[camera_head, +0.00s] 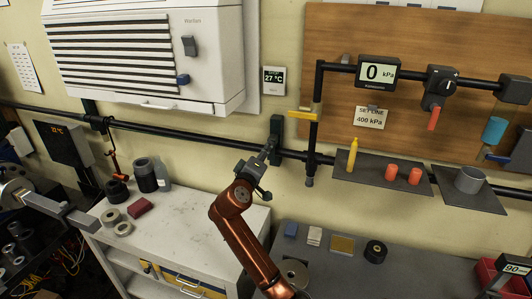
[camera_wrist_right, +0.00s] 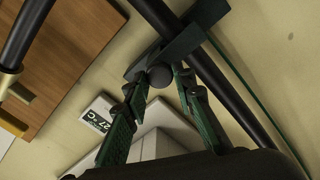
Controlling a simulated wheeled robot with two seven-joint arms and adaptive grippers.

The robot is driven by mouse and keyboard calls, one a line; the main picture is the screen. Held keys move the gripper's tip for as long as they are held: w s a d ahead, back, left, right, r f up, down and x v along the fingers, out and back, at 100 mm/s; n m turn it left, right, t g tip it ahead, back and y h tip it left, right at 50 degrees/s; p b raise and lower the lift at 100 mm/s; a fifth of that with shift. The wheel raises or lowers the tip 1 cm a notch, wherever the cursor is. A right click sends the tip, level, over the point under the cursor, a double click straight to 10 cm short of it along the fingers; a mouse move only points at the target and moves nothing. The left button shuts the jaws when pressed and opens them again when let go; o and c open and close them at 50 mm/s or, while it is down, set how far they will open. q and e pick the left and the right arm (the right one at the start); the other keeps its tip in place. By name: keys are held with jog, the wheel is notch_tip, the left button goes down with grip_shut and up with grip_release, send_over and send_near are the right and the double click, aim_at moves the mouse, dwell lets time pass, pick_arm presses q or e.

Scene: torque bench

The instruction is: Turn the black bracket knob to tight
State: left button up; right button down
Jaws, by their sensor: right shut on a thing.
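The black bracket (camera_head: 277,124) is on the dark wall pipe, just right of the white cabinet. It also shows in the right wrist view (camera_wrist_right: 187,45). Its round black knob (camera_wrist_right: 160,76) sits between my right fingertips in that view; my gripper hides it in the head view. My right gripper (camera_head: 268,154) reaches up to the bracket from the copper arm below and is shut on the knob. I cannot tell the knob's turn angle.
The long wall pipe (camera_head: 190,135) runs behind my gripper. A vertical pipe with a yellow lever (camera_head: 303,114) stands close on the right. A grey shelf (camera_head: 378,180) holds a yellow bottle and red pieces. A white bench (camera_head: 180,222) with rolls lies below left.

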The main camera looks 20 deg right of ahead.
dwell(0.3)
jog(key=c, duration=1.6)
grip_release()
jog(key=v, duration=1.2)
